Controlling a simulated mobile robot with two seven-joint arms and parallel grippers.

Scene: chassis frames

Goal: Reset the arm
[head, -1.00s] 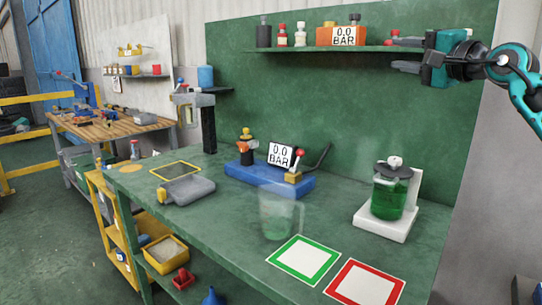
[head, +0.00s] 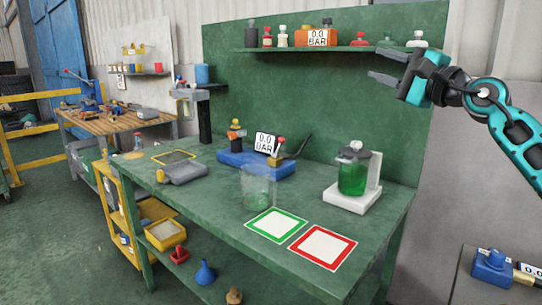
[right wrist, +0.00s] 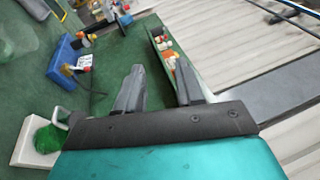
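My right gripper (head: 384,66) is in the head view at the upper right, in front of the green back panel near the right end of the shelf. Its two fingers are apart with nothing between them. In the right wrist view the fingers (right wrist: 158,88) are also spread and empty. My right arm comes in from the right edge, bent at the elbow. My left gripper is in neither view.
The green bench (head: 215,215) holds a blue gauge unit (head: 245,163), a clear jug (head: 258,188), a green-filled jar (head: 352,175) on a white stand, and green (head: 276,212) and red (head: 291,246) framed squares. A shelf (head: 290,49) with bottles and an orange gauge runs above.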

